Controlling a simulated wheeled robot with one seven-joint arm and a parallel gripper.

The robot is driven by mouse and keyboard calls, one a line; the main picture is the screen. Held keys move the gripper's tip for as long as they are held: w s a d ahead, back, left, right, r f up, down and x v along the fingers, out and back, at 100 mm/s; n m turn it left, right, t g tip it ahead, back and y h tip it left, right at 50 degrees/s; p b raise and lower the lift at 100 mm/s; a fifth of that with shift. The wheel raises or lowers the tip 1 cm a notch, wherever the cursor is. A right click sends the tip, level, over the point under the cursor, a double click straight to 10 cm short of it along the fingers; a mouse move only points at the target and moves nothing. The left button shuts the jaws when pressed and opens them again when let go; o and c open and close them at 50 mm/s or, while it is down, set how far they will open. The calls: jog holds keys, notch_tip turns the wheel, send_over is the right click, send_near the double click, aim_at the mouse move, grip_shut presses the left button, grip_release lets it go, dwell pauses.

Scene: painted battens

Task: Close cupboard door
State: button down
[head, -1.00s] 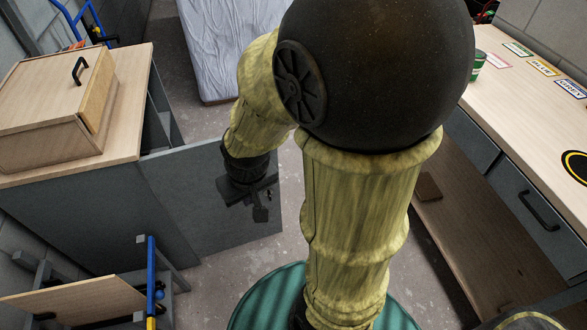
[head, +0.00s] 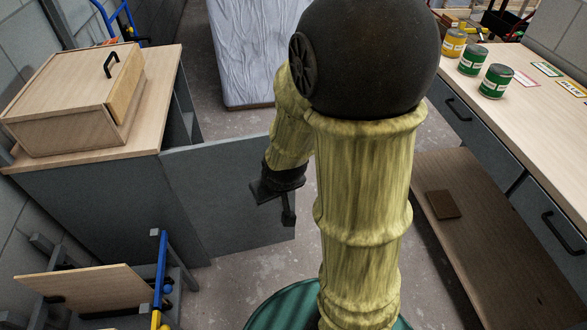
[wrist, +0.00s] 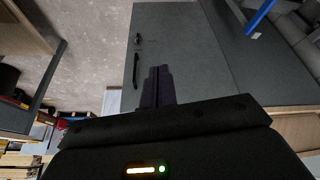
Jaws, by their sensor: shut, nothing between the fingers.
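The grey cupboard (head: 95,205) with a wooden top stands at the left in the head view. Its grey door (head: 225,190) stands wide open, reaching out to the right from the cupboard. In the wrist view the door (wrist: 190,50) fills the middle, with a dark bar handle (wrist: 135,70) and a small dark fitting near its left edge. My gripper (head: 289,218) is in front of the door near its free edge. In the wrist view its fingers (wrist: 157,86) are together and empty, pointing at the door. I cannot tell whether they touch it.
A wooden box (head: 75,100) sits on the cupboard top. A rack with a blue post (head: 160,265) stands in front of the cupboard. A workbench (head: 540,115) with drawers and paint cans runs along the right. A wrapped white slab (head: 240,50) stands behind. Concrete floor shows between.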

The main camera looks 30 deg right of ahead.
jog(key=w+d+f+t+b, duration=0.3)
jog(key=w+f, duration=0.2)
jog(key=f, duration=0.2)
jog(key=w+d+f+t+b, duration=0.4)
jog(key=w+f, duration=0.1)
jog(key=f, duration=0.2)
jog(key=s+d+f+m+t+h+b, duration=0.2)
jog(key=d+f+t+h+b, duration=0.1)
jog(key=d+f+t+b, duration=0.1)
jog(key=shift+s+d+f+m+t, duration=0.15)
jog(key=shift+d+f+m+t, duration=0.2)
jog(key=shift+d+t, duration=0.55)
jog(key=w+b, duration=0.1)
jog(key=b, duration=0.2)
jog(key=w+b, duration=0.2)
jog(key=b, duration=0.1)
jog(key=w+b, duration=0.1)
jog(key=b, duration=0.2)
jog(key=shift+w+d+f, duration=0.2)
jog(key=shift+d+f, duration=0.05)
jog(key=shift+d, duration=0.15)
jog(key=b, duration=0.2)
jog(key=shift+w+b, duration=0.2)
jog(key=shift+b, duration=0.1)
